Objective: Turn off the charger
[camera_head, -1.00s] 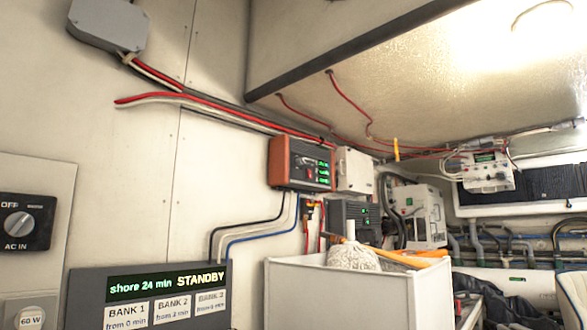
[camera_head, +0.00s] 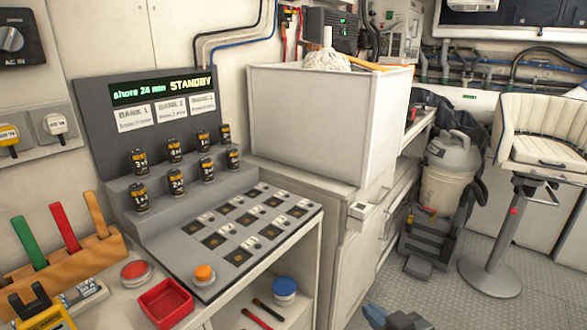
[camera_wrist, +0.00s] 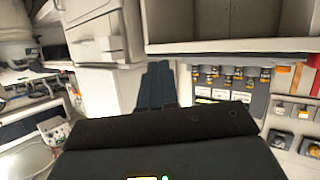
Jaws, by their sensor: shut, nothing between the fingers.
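No label naming a charger can be read. A grey console (camera_head: 90,125) at left has a green and yellow display (camera_head: 160,88) reading "shore 24 min STANDBY", with bank labels, several black batteries and a button panel. A black rotary switch (camera_head: 10,40) marked AC IN is at the upper left. A dark grey unit with green lights (camera_head: 335,28) is partly hidden behind a white bin. My gripper (camera_wrist: 158,68) is shut and empty in the wrist view, apart from the console; its bluish end (camera_head: 392,318) shows low in the head view.
The white bin (camera_head: 300,115) holds a mop head and blocks the back wall. A white stool (camera_head: 500,240) and a vacuum (camera_head: 447,170) stand at right. A red tray (camera_head: 165,303) and coloured-handled tools (camera_head: 65,228) sit at lower left. The metal floor is partly clear.

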